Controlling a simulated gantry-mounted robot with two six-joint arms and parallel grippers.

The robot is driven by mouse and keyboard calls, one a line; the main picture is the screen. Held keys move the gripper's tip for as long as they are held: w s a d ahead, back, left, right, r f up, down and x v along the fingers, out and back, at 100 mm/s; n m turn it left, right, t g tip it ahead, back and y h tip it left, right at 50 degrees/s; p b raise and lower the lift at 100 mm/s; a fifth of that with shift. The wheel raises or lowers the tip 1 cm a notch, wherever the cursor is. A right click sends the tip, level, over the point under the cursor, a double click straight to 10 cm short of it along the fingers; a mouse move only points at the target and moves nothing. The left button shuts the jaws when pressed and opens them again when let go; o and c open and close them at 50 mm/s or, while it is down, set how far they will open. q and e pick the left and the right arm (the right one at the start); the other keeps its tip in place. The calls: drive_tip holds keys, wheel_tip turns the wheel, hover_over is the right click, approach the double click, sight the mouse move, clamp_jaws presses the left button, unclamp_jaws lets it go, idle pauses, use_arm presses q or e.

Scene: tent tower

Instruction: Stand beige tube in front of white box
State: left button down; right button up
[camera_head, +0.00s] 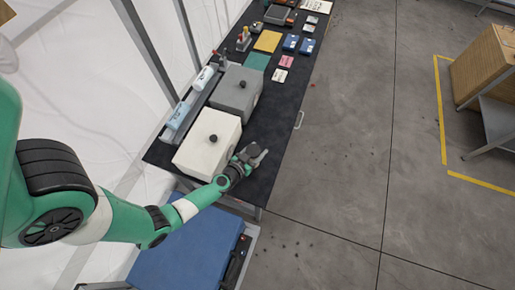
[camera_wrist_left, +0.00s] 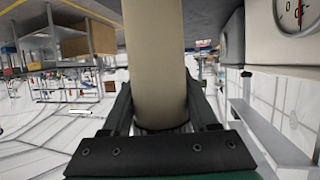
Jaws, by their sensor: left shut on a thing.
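The white box (camera_head: 208,142) with a black knob on its lid stands at the near end of the black table (camera_head: 258,190). My left gripper (camera_head: 254,157) is just right of the box, over the near part of the table. In the left wrist view, the left gripper (camera_wrist_left: 160,122) is shut on the beige tube (camera_wrist_left: 155,60), which extends away between the fingers. The white box (camera_wrist_left: 290,45), with a round gauge, shows at the upper right there, apart from the tube. The tube is hard to make out in the head view. My right gripper is not in view.
A grey box (camera_head: 237,90) stands behind the white box. A grey tray (camera_head: 170,134) with a pale blue roll (camera_head: 181,115) and a white roll (camera_head: 203,78) lies along the left edge. Several small items fill the far end. A blue case (camera_head: 185,250) is below the near edge.

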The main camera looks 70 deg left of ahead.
use_arm(q)
drive_tip(key=shift+w+a+f+b, duration=0.15)
drive_tip(key=shift+f+b, duration=0.95)
drive_tip(key=shift+w+a+f+b, duration=0.1)
drive_tip(key=shift+a+f+b, duration=0.05)
drive_tip(key=shift+f+b, duration=0.9)
drive_tip(key=shift+c, duration=0.8)
unclamp_jaws()
drive_tip(key=shift+r, duration=0.25)
drive_tip(key=shift+s+d+r+p, duration=0.2)
drive_tip(key=shift+s+p, duration=0.05)
drive_tip(key=shift+p, duration=0.25)
drive_tip(key=p+v, duration=0.3)
drive_tip(key=v, duration=0.8)
drive_tip(key=shift+s+p, duration=0.15)
drive_tip(key=shift+p, duration=0.15)
